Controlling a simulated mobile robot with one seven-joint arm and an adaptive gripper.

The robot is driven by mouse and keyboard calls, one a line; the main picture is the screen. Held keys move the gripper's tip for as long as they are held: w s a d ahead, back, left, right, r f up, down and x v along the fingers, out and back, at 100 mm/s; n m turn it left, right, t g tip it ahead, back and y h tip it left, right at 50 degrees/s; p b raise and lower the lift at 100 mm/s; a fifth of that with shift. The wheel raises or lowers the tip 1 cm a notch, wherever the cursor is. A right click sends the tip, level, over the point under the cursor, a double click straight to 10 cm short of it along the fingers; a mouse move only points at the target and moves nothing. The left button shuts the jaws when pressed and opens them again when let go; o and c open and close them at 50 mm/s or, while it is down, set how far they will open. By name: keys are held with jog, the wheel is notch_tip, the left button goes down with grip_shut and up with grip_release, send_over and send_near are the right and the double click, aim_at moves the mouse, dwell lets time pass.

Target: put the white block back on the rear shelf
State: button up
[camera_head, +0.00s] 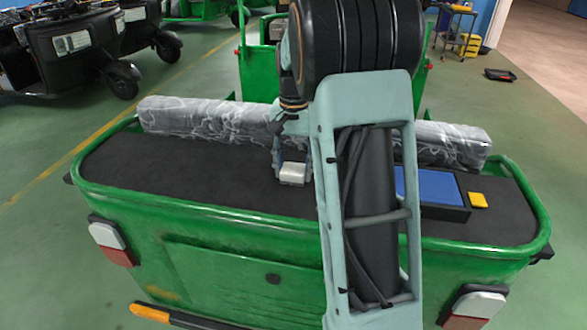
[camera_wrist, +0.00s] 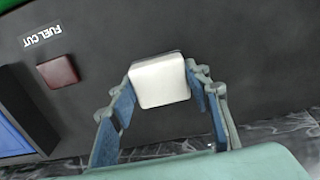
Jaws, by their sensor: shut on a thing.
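The white block (camera_head: 292,173) is between the fingers of my gripper (camera_head: 291,163), over the middle of the black rear shelf (camera_head: 190,170) of the green rickshaw. In the wrist view the white block (camera_wrist: 159,81) is seen from above, with a blue-padded finger of my gripper (camera_wrist: 164,88) pressed on each side. The gripper is shut on it. The dark shelf surface (camera_wrist: 255,55) lies under the block. I cannot tell whether the block touches the shelf or hangs just above it.
A grey wrapped roll (camera_head: 205,117) lies along the shelf's far edge. A blue-lined black tray (camera_head: 433,187) and a yellow block (camera_head: 478,200) are at the right. The wrist view shows a dark red block (camera_wrist: 58,71) and a FUEL CUT label (camera_wrist: 42,36). The shelf's left half is clear.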

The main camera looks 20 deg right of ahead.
aim_at(294, 168)
jog(key=o, duration=1)
jog(key=shift+f, duration=0.1)
jog(key=shift+o, duration=0.2)
notch_tip(294, 168, up, 12)
jog(key=p, duration=0.1)
jog(key=shift+d, duration=0.1)
